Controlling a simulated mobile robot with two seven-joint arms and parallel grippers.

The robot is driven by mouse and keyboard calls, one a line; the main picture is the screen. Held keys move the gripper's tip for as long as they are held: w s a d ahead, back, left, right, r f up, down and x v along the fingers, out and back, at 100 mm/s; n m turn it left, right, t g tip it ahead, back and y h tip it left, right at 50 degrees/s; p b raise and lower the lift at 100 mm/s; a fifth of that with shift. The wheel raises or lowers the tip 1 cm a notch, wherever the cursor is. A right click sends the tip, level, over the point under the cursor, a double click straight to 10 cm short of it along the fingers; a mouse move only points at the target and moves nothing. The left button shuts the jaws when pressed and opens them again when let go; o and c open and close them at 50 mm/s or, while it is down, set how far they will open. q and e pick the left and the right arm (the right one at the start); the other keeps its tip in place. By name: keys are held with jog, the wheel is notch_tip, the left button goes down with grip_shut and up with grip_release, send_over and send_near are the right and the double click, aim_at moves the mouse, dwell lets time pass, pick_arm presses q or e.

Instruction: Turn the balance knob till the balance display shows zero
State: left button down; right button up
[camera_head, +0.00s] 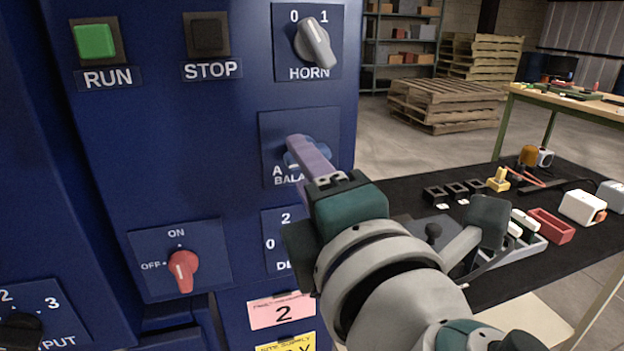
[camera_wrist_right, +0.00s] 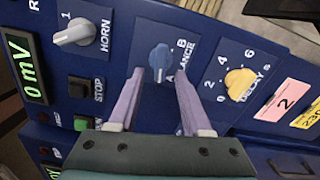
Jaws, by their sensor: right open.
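The blue balance knob (camera_wrist_right: 159,62) sits on its panel plate, with A and B marks, in the right wrist view. In the head view the balance knob (camera_head: 321,153) is mostly hidden behind a gripper finger. My right gripper (camera_wrist_right: 160,76) is open in front of the knob, with one finger on each side of its line. I cannot tell whether the fingertips touch it. A green-lit display (camera_wrist_right: 22,68) at the left of the wrist view appears to read 0 mV. Nothing visible labels it as the balance display. My left gripper is out of view.
Close to the balance knob are the grey horn knob (camera_head: 314,44) and the yellow delay knob (camera_wrist_right: 240,84). The cabinet also has a green run button (camera_head: 94,41), a dark stop button (camera_head: 207,35) and a red switch (camera_head: 183,270). A bench with parts stands at right.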

jog(key=v, duration=0.8)
jog(key=shift+b, duration=0.45)
jog(key=shift+s+d, duration=0.1)
